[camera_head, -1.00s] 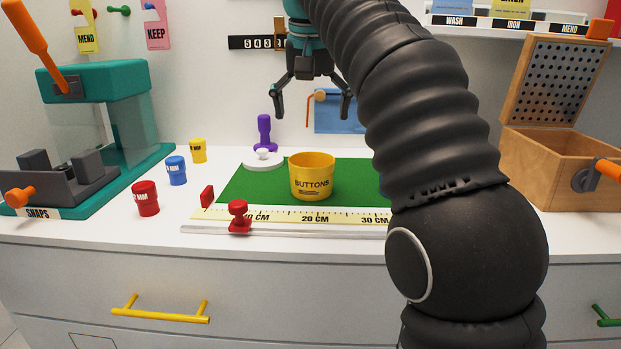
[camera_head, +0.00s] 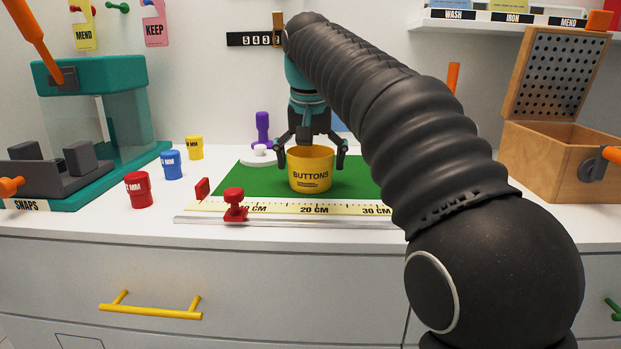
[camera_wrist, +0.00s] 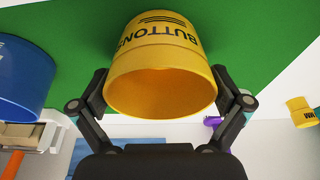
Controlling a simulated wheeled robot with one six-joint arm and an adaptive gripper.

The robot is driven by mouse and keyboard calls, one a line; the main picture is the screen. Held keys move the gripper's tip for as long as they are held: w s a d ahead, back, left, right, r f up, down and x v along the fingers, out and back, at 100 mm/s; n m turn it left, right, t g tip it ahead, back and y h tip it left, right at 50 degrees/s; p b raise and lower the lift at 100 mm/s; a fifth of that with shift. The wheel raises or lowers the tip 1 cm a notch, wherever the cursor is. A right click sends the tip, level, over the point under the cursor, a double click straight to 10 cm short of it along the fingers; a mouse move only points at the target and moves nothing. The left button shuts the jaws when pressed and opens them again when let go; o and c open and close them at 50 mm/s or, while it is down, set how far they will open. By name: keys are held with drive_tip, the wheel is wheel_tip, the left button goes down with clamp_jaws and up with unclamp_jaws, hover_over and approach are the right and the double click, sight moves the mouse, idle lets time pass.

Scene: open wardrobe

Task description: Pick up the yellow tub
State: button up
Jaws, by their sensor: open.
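The yellow tub (camera_head: 310,174), marked BUTTONS, stands upright on the green mat (camera_head: 358,190) in the head view. My gripper (camera_head: 311,163) is lowered over it from above, with one finger on each side of the tub near its upper part. In the wrist view the tub (camera_wrist: 162,70) sits between the two open fingers (camera_wrist: 165,98), and its open mouth faces the camera. Small gaps seem to show beside the fingers, but I cannot tell whether either finger touches the tub. The tub looks empty inside.
A ruler rail (camera_head: 300,209) with a red slider (camera_head: 235,205) lies in front of the mat. A purple-handled stamp (camera_head: 262,130) stands behind left. Red (camera_head: 138,190), blue (camera_head: 172,165) and yellow (camera_head: 194,148) small pots stand left. A wooden box (camera_head: 560,165) is right.

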drive_tip(key=shift+f, duration=0.25)
drive_tip(key=c, duration=0.9)
drive_tip(key=shift+o, duration=0.2)
drive_tip(key=shift+r, duration=0.15)
